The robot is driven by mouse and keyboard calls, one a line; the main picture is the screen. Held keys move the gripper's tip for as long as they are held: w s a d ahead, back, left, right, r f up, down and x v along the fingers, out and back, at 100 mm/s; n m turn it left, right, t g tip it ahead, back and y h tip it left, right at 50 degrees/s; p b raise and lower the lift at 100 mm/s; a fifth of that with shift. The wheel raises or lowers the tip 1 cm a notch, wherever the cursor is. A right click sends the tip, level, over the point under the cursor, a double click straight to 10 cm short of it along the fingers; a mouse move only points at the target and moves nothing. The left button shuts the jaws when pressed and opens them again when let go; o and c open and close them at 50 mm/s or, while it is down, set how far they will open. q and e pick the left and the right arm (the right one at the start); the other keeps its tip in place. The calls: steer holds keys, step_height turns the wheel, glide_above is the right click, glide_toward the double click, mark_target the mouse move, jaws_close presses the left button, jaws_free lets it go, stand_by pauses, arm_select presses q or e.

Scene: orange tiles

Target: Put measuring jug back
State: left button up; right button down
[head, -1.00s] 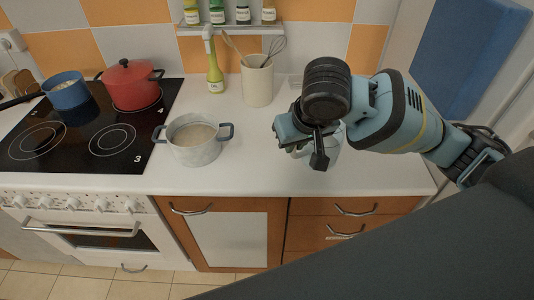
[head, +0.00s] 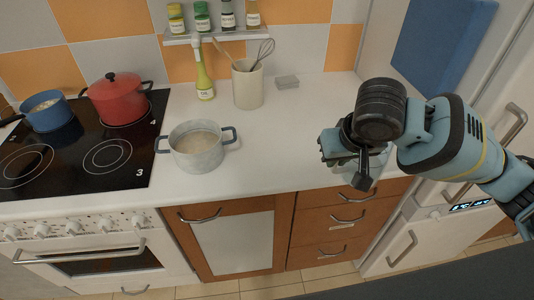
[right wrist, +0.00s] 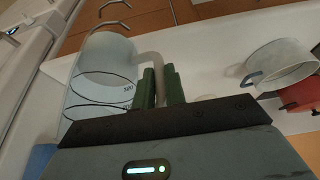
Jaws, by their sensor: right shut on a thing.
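The measuring jug is a clear, cup-shaped vessel with a handle and printed marks. It shows large on the left of the right wrist view (right wrist: 105,75). In the head view, only part of the jug (head: 377,163) shows beneath my right gripper (head: 347,152), near the counter's right front end. The green fingers of the right gripper (right wrist: 161,88) are shut on the jug's handle. The jug looks empty. I cannot tell whether its base touches the counter. My left gripper is not in view.
A grey pot (head: 198,152) stands on the white counter (head: 270,150), left of the jug. Red (head: 120,100) and blue (head: 48,112) pots sit on the stove. The middle counter is clear.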

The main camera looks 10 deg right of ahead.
steer(key=s+a+n+g+y, duration=0.3)
steer(key=a+n, duration=0.4)
steer(key=n, duration=0.8)
steer(key=shift+s+a+f+n+y, duration=0.15)
steer(key=shift+a+f+n+y, duration=0.2)
steer(key=shift+y, duration=0.35)
